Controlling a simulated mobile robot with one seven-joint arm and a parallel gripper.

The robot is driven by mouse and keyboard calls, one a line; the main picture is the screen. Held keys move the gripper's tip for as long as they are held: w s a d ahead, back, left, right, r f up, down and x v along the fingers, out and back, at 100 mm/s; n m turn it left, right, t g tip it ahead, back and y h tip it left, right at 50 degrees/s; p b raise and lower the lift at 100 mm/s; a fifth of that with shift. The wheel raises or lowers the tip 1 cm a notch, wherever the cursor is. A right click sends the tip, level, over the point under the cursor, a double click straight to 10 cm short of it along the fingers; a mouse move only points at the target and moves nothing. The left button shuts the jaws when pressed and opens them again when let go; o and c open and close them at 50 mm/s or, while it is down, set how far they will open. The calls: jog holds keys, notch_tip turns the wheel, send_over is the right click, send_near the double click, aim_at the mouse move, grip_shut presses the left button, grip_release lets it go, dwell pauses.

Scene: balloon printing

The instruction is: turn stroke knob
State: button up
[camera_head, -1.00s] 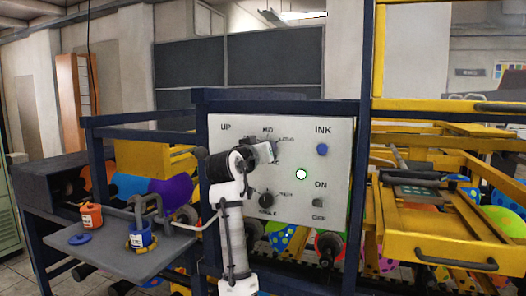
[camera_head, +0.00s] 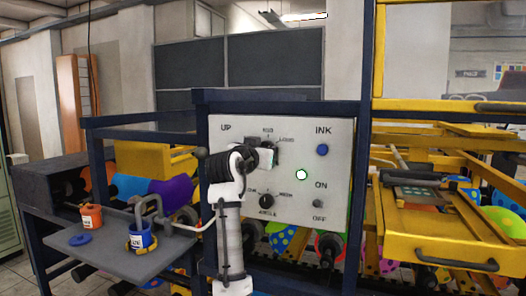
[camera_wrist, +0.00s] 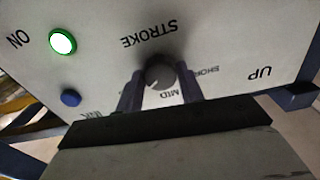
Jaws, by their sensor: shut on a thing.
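The stroke knob (camera_wrist: 160,71) is a round dark knob on the pale control panel, beside the word STROKE in the wrist view. My gripper (camera_wrist: 160,84) has one dark finger on each side of it and is shut on it. In the head view my gripper (camera_head: 268,157) is at the upper left part of the panel (camera_head: 300,206) and hides most of the knob. The labels MID and SHORT are partly visible around the knob in the wrist view. The knob's exact pointer direction is hard to make out.
Below is the angle knob (camera_head: 267,201). To the right are a blue ink button (camera_head: 322,149), a lit green-ringed button (camera_head: 302,175) and a small on/off switch (camera_head: 318,203). A grey shelf (camera_head: 115,258) with ink cups stands left. Yellow machine frames (camera_head: 440,235) stand right.

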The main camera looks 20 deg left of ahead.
jog(key=o, duration=1)
jog(key=s+b, duration=0.1)
jog(key=s, duration=0.3)
jog(key=s+b, duration=0.2)
jog(key=s, duration=0.3)
jog(key=s+b, duration=0.2)
jog(key=s, duration=0.3)
jog(key=shift+a, duration=0.25)
